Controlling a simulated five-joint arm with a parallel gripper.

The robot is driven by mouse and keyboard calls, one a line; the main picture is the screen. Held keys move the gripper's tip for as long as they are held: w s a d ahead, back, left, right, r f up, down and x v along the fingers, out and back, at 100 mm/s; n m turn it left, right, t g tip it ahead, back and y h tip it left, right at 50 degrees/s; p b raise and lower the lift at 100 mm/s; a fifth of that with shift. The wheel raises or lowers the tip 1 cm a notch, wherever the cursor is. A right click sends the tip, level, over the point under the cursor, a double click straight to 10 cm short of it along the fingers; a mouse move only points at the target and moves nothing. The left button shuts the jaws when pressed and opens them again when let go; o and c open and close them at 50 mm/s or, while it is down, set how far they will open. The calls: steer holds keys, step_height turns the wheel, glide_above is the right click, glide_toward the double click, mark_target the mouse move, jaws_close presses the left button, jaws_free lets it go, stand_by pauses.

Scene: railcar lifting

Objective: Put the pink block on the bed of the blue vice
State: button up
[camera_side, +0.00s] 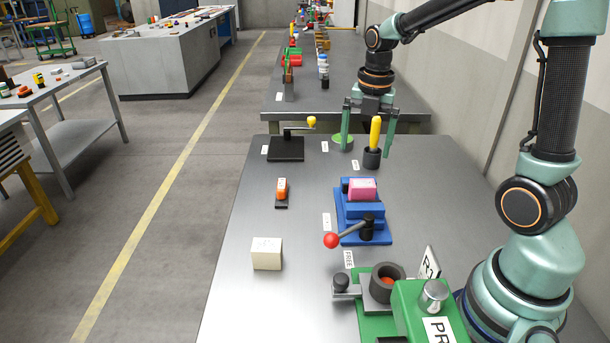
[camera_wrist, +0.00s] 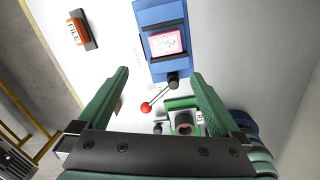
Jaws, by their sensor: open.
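The pink block (camera_side: 361,189) sits on the blue vice (camera_side: 365,211), toward its far end between the blue jaws. In the wrist view the pink block (camera_wrist: 165,42) lies within the bed of the blue vice (camera_wrist: 158,15), with dark jaw edges on two sides. The vice has a lever with a red knob (camera_side: 331,240). My gripper (camera_side: 368,145) is open and empty, raised beyond the vice near the far end of the table. In the wrist view its two green fingers (camera_wrist: 160,80) are spread wide with nothing between them.
A cup with a yellow-handled tool (camera_side: 375,135) stands near my gripper. A black plate with a yellow-knobbed lever (camera_side: 288,147), an orange file block (camera_side: 282,188) and a cream block (camera_side: 267,253) lie left. A green press (camera_side: 415,305) stands at the front. The table's left-middle is mostly clear.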

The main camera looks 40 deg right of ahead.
steer(key=s+a+r+m+t, duration=0.2)
steer(key=s+a+r+m, duration=0.1)
steer(key=m, duration=0.8)
steer(key=s+a+r+m+t, duration=0.2)
steer(key=s+a+m, duration=0.3)
steer(key=a+m, duration=0.3)
steer(key=r+m, duration=0.1)
steer(key=m, duration=0.3)
steer(key=shift+r+t, duration=0.3)
steer(key=shift+t, duration=0.1)
